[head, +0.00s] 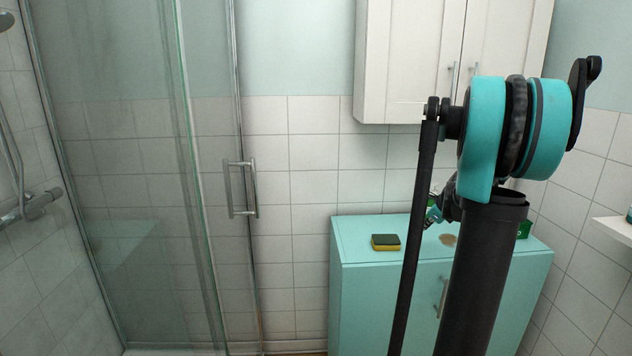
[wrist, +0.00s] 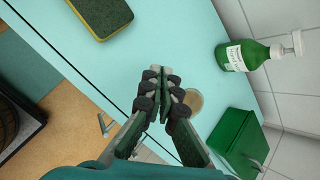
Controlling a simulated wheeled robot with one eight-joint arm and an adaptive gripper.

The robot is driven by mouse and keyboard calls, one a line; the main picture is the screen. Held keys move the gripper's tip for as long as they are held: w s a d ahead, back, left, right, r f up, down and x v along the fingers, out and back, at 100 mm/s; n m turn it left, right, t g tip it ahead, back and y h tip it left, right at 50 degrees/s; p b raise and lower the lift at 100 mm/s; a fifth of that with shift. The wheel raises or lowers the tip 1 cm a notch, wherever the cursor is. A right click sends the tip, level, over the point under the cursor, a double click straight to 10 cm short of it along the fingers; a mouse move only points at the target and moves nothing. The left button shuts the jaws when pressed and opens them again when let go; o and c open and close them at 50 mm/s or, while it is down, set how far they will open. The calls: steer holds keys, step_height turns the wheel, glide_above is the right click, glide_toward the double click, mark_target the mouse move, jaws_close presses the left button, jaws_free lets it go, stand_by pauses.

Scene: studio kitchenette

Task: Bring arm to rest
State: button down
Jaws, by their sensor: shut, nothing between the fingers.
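My gripper (wrist: 163,78) shows in the wrist view with its two fingers together and nothing between them. It is above the turquoise cabinet top (wrist: 200,22). In the head view my arm stands at the right, in front of the turquoise cabinet (head: 375,310), and hides most of the gripper.
A sponge (head: 385,242) lies at the left of the cabinet top; it also shows in the wrist view (wrist: 102,12). A brown round spot (wrist: 193,101), a green box (wrist: 238,140) and a green bottle (wrist: 243,56) are near my gripper. A white wall cabinet (head: 410,60) hangs above. A glass shower door (head: 130,180) stands left.

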steer(key=s+a+f+n+g, duration=0.1)
steer(key=s+a+f+n, duration=0.2)
steer(key=s+a+n, duration=0.75)
steer(key=s+a+f+n+g, duration=0.1)
steer(key=s+a+f+n, duration=0.2)
steer(key=s+n, duration=0.2)
steer(key=s+a+f+n, duration=0.3)
steer(key=s+n, duration=0.3)
steer(key=s, duration=0.3)
steer(key=s+a+f+n+g, duration=0.1)
steer(key=s+a+f+n, duration=0.2)
steer(key=s+n, duration=0.2)
steer(key=shift+s+a+f+n+g+h, duration=0.3)
steer(key=shift+s+f+n+h, duration=0.1)
steer(key=shift+s, duration=0.85)
